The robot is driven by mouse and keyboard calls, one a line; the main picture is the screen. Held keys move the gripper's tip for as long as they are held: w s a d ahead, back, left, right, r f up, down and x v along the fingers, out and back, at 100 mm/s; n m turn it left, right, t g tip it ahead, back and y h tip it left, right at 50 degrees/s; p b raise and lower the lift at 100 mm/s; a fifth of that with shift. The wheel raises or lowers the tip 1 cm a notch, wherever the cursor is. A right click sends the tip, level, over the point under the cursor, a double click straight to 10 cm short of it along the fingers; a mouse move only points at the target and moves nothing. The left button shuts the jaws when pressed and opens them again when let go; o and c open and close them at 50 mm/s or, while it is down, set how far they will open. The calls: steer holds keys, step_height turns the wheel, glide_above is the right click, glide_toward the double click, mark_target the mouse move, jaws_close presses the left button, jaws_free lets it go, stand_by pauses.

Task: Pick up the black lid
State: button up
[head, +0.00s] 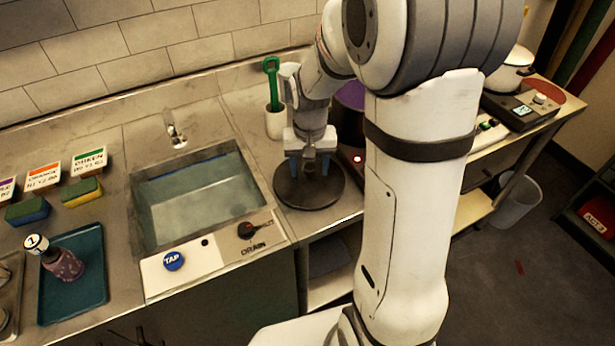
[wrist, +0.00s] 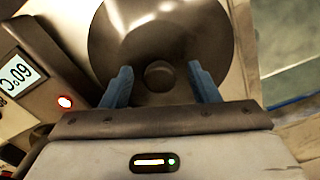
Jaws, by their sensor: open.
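The black lid (head: 310,192) is a dark round disc lying on the counter between the sink and the hot plate. In the wrist view the lid (wrist: 200,35) fills the upper middle, with its round knob (wrist: 158,76) near its centre. My gripper (head: 308,168) is over the lid and points down at it. In the wrist view the two blue fingers of my gripper (wrist: 160,85) are open, one on each side of the knob, with gaps between. I cannot tell how far the fingertips are above the lid.
A water-filled sink (head: 200,203) is left of the lid. A white cup with a green utensil (head: 274,122) stands behind it.

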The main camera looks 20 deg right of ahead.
steer(key=shift+c, duration=0.3)
steer(key=c, duration=1.1)
